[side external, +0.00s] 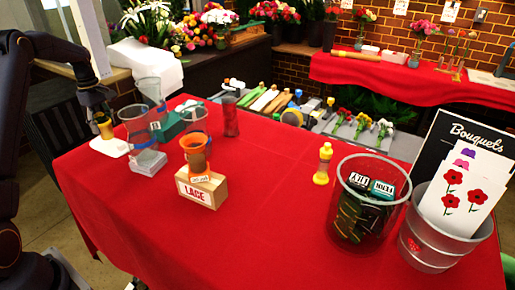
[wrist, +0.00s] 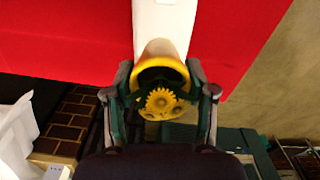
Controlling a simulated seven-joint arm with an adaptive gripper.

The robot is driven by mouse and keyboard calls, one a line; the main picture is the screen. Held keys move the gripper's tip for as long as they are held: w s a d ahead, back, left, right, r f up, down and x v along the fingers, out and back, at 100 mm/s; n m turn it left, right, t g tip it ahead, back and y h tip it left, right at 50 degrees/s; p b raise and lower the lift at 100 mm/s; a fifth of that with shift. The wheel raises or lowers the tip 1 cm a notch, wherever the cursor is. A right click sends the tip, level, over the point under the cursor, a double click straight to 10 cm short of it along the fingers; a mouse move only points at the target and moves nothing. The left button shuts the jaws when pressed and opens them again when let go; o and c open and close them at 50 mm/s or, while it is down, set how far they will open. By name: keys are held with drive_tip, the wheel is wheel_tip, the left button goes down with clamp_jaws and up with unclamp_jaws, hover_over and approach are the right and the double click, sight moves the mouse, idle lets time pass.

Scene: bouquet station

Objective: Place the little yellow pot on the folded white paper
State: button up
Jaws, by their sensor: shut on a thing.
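The little yellow pot (side external: 105,127) is at the left corner of the red table in the side view. My gripper (side external: 101,112) points down and is shut on the pot. In the wrist view the yellow pot (wrist: 162,75) sits between the two fingers of my gripper (wrist: 162,95), its rim towards the camera. The folded white paper (side external: 110,147) lies on the table corner directly under the pot. It also shows in the wrist view (wrist: 165,20), running behind the pot. I cannot tell whether the pot's base touches the paper.
Clear cups (side external: 137,125) stand right of the paper, one on a grey block (side external: 148,162). A LACE box (side external: 202,190) holds an orange cup (side external: 196,155). The table's front middle is clear.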

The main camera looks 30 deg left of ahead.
sight(105, 130)
drive_tip(key=shift+f, duration=1.4)
drive_tip(key=shift+f, duration=0.1)
drive_tip(key=o, duration=1.5)
drive_tip(key=shift+c, duration=0.2)
